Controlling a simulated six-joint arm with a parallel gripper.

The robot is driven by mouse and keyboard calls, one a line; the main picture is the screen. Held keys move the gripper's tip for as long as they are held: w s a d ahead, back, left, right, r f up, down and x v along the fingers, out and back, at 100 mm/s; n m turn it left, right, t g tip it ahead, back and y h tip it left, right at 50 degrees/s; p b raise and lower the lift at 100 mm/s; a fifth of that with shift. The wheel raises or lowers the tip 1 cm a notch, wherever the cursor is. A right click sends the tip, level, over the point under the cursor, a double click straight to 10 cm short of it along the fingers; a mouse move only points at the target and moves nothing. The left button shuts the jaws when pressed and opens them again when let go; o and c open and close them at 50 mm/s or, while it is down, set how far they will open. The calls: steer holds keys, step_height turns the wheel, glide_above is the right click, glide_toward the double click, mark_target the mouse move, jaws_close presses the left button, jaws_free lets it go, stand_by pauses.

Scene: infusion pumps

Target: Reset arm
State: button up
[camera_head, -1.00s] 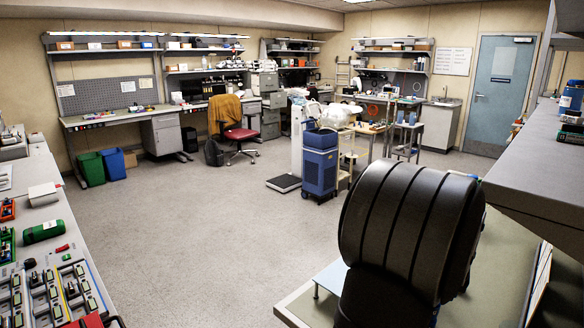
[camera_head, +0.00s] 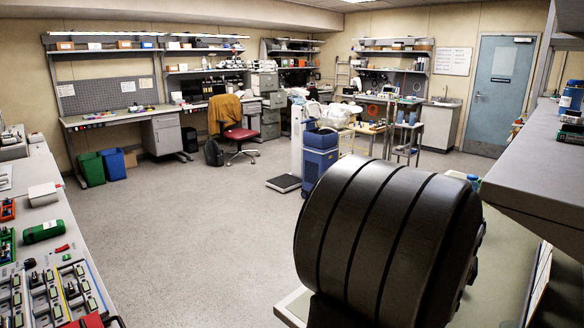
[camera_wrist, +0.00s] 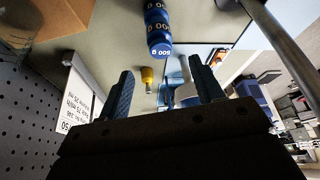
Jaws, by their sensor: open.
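My gripper (camera_wrist: 161,88) shows in the wrist view with its two dark blue ribbed fingers spread apart. Nothing is held between them. A small yellow piece (camera_wrist: 147,78) shows between the fingers in the picture, beyond the tips. In the head view my large dark arm link fills the lower right, and my gripper is not visible there.
In the wrist view a perforated panel (camera_wrist: 25,125) and a white printed card (camera_wrist: 82,92) are on the left. The head view shows a grey shelf (camera_head: 545,150) close on the right, a parts-covered bench (camera_head: 45,205) on the left, a blue unit (camera_head: 319,160), and open floor (camera_head: 190,240).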

steer(key=x, duration=1)
steer(key=shift+f, duration=0.3)
step_height(320, 180, up, 9)
steer(key=shift+d+f, duration=0.1)
steer(key=shift+d, duration=0.05)
steer(key=w+d+f+m, duration=0.1)
steer(key=d+f, duration=0.2)
steer(key=d, duration=0.5)
steer(key=d+f+m, duration=0.1)
steer(key=d+f, duration=0.1)
steer(key=d, duration=0.5)
steer(key=shift+h, duration=0.4)
step_height(320, 180, down, 9)
steer(key=shift+w+d+f, duration=0.1)
steer(key=shift+w+d, duration=0.05)
steer(key=shift+w, duration=0.05)
steer(key=shift+g, duration=0.3)
steer(key=shift+v, duration=2.6)
